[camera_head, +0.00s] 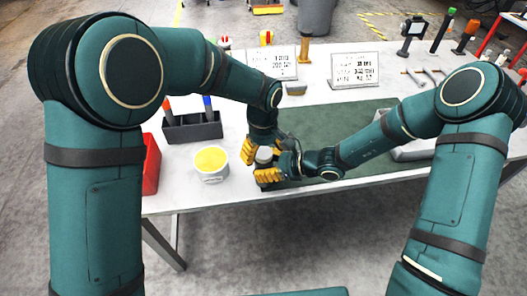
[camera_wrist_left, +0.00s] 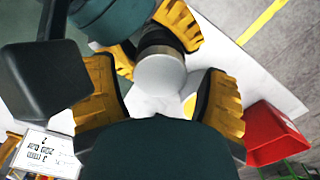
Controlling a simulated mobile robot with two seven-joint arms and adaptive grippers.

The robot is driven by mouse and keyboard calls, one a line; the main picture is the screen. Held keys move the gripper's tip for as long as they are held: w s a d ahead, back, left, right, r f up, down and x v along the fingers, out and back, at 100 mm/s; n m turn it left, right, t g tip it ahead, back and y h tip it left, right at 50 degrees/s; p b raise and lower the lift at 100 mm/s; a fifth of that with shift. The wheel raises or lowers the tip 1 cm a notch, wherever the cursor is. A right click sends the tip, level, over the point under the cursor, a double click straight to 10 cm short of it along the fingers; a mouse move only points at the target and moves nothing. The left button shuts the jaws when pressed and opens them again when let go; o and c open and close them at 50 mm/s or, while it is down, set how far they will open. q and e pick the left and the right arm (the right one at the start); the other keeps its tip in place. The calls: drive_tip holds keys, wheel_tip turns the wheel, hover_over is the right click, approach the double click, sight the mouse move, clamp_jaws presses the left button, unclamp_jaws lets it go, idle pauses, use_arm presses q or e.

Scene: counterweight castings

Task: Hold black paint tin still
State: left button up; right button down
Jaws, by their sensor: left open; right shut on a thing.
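The black paint tin (camera_wrist_left: 157,40) shows a dark side and a pale grey-white lid in the left wrist view. In the head view its pale lid (camera_head: 264,155) shows between the yellow fingers; most of its side is hidden. My left gripper (camera_head: 250,150) is open close by. In the wrist view its two yellow fingers stand apart on either side of the lid end, with visible gaps.
A white tub with yellow contents (camera_head: 211,163) stands left of the grippers. A dark holder (camera_head: 192,129) with markers and a red bin (camera_head: 151,165) are further left. A green mat (camera_head: 325,125) covers the table's middle, with two signs behind it. The table's front edge is close.

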use_arm(q)
drive_tip(key=shift+r, duration=2)
drive_tip(key=o, duration=0.4)
wheel_tip(320, 180, up, 12)
drive_tip(key=shift+a, duration=0.1)
drive_tip(key=shift+f, duration=0.1)
